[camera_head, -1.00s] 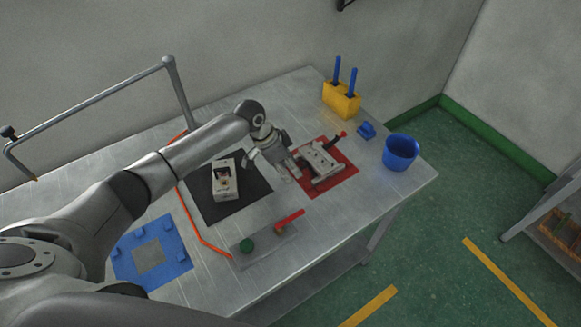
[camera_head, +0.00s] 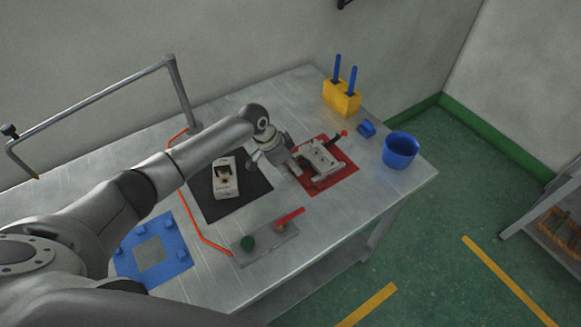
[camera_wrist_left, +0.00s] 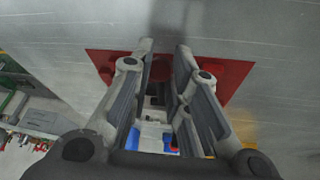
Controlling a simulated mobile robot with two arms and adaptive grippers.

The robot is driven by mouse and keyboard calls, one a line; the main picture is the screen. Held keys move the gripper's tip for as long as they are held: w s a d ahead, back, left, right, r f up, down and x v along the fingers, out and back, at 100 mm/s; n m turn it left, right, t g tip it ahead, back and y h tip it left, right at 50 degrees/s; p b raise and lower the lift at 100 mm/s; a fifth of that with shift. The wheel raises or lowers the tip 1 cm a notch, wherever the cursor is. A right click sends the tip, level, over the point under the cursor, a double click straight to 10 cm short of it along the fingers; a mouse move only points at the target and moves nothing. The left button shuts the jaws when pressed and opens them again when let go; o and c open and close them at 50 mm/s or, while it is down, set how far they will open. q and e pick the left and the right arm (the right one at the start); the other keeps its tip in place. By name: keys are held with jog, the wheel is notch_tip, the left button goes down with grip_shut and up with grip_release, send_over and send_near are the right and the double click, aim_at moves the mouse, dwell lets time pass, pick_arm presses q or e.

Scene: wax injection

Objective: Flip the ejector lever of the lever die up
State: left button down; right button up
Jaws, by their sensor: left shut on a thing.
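The lever die (camera_head: 322,160) is a pale grey block on the red mat (camera_head: 346,171). A dark lever with a red knob (camera_head: 343,133) sticks out from its far right side. My left gripper (camera_head: 294,166) is low at the left end of the die, with its fingers shut on part of it. In the left wrist view, the fingers (camera_wrist_left: 165,50) stand with a gap between them, and pieces of the die (camera_wrist_left: 155,98) show between and below them. The fingers hide the exact part held. My right gripper is not in view.
A white box-like die (camera_head: 226,178) stands on the black mat (camera_head: 220,212) to the left. A blue bucket (camera_head: 400,151) and a yellow block (camera_head: 341,98) are at the right.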

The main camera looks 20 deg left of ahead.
pick_arm(q)
jog(key=shift+w+d+r+g+y+p, duration=0.15)
jog(key=shift+r+g+y+p, duration=0.15)
jog(key=shift+r+g, duration=0.15)
jog(key=shift+w+d+r+g+y, duration=0.1)
jog(key=shift+r+g+y, duration=0.25)
jog(key=shift+g, duration=0.2)
jog(key=shift+w+d+r+g+y+b, duration=0.1)
jog(key=shift+d+g+y+b, duration=0.05)
jog(key=shift+g+y+b, duration=0.3)
jog(key=shift+w+d+r+g+y+b, duration=0.15)
jog(key=shift+r+g+y+b, duration=0.25)
jog(key=shift+g+y+b, duration=0.3)
jog(key=c, duration=1.3)
grip_release()
jog(key=shift+c, duration=0.2)
